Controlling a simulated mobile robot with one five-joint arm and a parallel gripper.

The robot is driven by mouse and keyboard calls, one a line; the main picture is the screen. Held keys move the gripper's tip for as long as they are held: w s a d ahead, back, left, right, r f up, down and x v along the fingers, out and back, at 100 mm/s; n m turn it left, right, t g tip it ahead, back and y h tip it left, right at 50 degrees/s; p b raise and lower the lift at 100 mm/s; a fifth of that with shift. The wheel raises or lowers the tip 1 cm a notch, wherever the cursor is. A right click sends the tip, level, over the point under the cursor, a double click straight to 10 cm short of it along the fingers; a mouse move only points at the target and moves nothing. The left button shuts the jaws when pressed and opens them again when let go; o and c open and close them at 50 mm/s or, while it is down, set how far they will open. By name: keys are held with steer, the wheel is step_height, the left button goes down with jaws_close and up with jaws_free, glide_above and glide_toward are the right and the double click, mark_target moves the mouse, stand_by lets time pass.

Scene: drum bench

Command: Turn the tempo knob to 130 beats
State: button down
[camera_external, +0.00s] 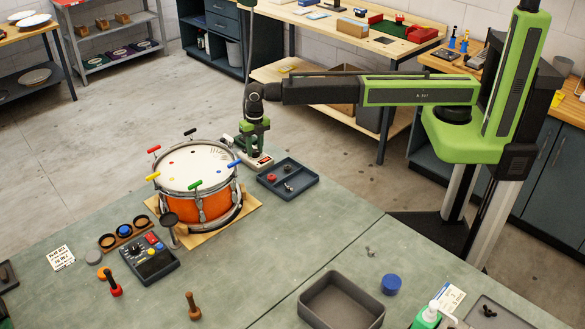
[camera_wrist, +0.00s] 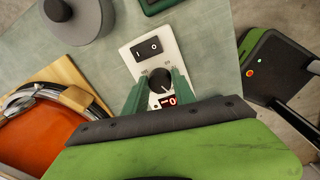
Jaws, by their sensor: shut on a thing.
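The tempo knob (camera_wrist: 161,78) is a round dark knob with a light pointer line, on a white metronome box (camera_wrist: 139,56). A rocker switch (camera_wrist: 149,47) sits on the same box, and a red display (camera_wrist: 169,101) is partly covered, so its full number cannot be read. My gripper (camera_wrist: 157,86) has its green fingers on either side of the knob and is shut on it. In the external view my gripper (camera_external: 251,143) points down over the box (camera_external: 262,162), behind the drum's right side; the knob is hidden there.
The orange drum (camera_external: 180,207) with coloured lugs stands on a wooden base just left of the box. A dark tray (camera_external: 307,183) with small parts lies close on the right. A control pad (camera_external: 150,262), loose tools and a grey bin (camera_external: 340,303) are nearer the front.

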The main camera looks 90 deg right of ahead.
steer(key=m, duration=0.3)
steer(key=shift+m, duration=0.4)
steer(key=m, duration=0.3)
steer(key=shift+s+m, duration=0.1)
steer(key=shift+m, duration=0.3)
steer(key=m, duration=0.4)
steer(key=shift+h, duration=0.3)
steer(key=shift+a+m, duration=0.1)
steer(key=shift+m, duration=1.6)
steer(key=shift+s, duration=0.1)
steer(key=c, duration=1)
jaws_free()
steer(key=shift+c, duration=0.2)
